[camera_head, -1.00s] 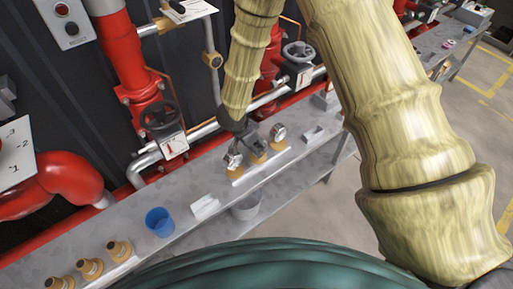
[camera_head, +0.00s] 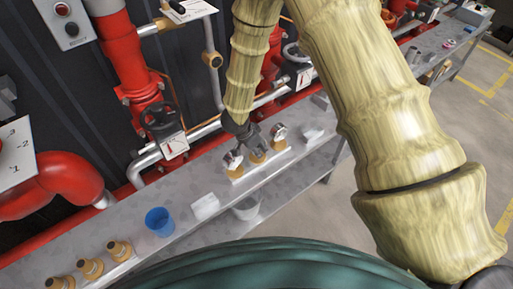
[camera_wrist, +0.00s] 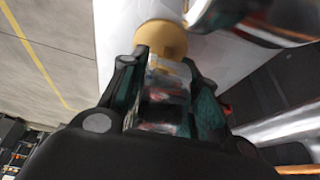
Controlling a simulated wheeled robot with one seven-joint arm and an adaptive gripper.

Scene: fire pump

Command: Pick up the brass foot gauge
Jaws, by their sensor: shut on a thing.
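My gripper (camera_wrist: 160,100) is shut on a gauge (camera_wrist: 166,92) with a silvery body, held between the two dark fingers in the wrist view. A brass-coloured foot (camera_wrist: 160,37) shows just beyond the fingertips. In the head view my gripper (camera_head: 252,138) is over the middle of a short row of gauges on a pale strip, and its brass foot (camera_head: 257,156) shows below the fingers. One gauge (camera_head: 232,163) stands to the left and another gauge (camera_head: 280,136) to the right. I cannot tell whether the held gauge is clear of the strip.
The grey bench (camera_head: 185,225) also carries a blue cup (camera_head: 159,221), a small white block (camera_head: 205,207), another pale block (camera_head: 314,133) and several brass pieces (camera_head: 89,268) at the near left. Red pipes and a valve with a dial (camera_head: 174,145) stand behind.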

